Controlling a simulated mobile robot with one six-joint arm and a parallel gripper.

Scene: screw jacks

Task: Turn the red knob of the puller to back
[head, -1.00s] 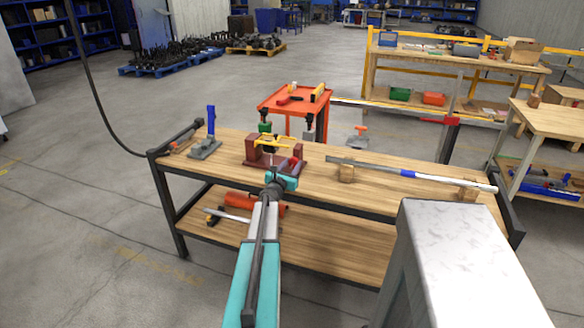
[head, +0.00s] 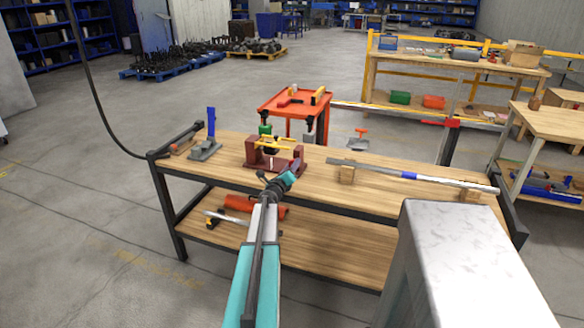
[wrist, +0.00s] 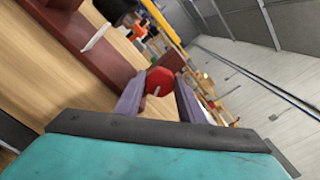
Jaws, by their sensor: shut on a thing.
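The puller (head: 252,152) stands on the wooden bench, with dark red blocks and a yellow bar across its top. In the wrist view its dark red body (wrist: 97,48) runs along the upper left. The red knob (wrist: 160,76) is a bright red faceted piece, seen between the fingertips in the wrist view. My gripper (wrist: 158,92) is shut on the knob, one grey finger on each side. In the head view my gripper (head: 293,170) is at the puller's right front end and hides the knob.
A blue-handled tool (head: 208,140) stands left on the bench (head: 330,190). A long metal bar (head: 425,176) rests on wooden blocks at the right. An orange cart (head: 290,103) stands behind. Orange cylinders (head: 240,203) lie on the lower shelf. Bare bench top lies between puller and bar.

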